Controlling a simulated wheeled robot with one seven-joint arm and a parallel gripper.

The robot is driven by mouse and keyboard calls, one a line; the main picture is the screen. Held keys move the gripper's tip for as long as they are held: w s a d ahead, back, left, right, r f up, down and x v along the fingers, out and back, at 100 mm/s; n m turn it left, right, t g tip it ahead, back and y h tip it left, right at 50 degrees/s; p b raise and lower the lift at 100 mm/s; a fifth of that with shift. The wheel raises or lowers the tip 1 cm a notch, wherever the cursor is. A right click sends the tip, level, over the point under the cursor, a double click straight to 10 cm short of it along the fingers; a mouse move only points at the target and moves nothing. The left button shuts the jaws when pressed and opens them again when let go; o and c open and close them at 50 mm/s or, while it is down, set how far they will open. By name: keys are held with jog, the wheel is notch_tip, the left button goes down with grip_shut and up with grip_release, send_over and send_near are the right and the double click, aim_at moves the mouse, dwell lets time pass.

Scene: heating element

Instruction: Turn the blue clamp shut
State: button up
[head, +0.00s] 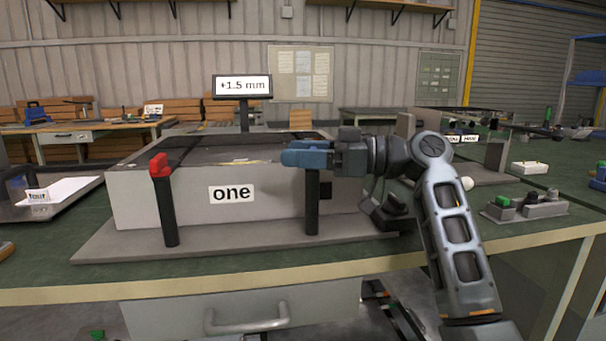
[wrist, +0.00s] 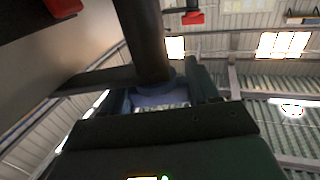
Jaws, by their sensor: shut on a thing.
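The blue clamp (head: 305,157) sits on top of a black post (head: 312,205) at the right front of the grey box labelled "one" (head: 270,190). Its blue head reaches left of the post, near the box's front top edge. My gripper (head: 335,157) comes in from the right at the clamp's height and is shut on it. In the wrist view the dark post (wrist: 143,40) rises beyond the blue clamp (wrist: 160,98), which lies between my fingers. The fingers hide part of the clamp, and I cannot tell how far it is turned.
A red clamp (head: 158,165) tops another black post at the box's left front. A sign reading "+1.5 mm" (head: 243,86) stands behind the box. A block with coloured buttons (head: 525,205) is at right. A tray labelled "four" (head: 50,196) is at left.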

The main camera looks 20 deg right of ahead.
jog(key=shift+s+a+f+n+g+y+b, duration=0.1)
jog(key=shift+n+g+y+b, duration=0.4)
jog(key=shift+n+g, duration=0.5)
jog(key=shift+s+n+g+y+b, duration=0.1)
jog(key=shift+n+g+y+b, duration=0.45)
jog(key=shift+g, duration=0.85)
jog(key=shift+n+g, duration=0.35)
jog(key=shift+g, duration=0.05)
jog(key=o, duration=1.4)
jog(key=s+d+r, duration=0.2)
jog(key=d+r, duration=0.1)
jog(key=s+d+r+p, duration=0.1)
jog(key=s+d+r, duration=0.1)
jog(key=d+r, duration=0.1)
jog(key=s+d+r+p, duration=0.1)
jog(key=s+d+r, duration=0.1)
jog(key=d+r, duration=0.2)
jog(key=shift+r, duration=0.55)
jog(key=shift+f, duration=0.1)
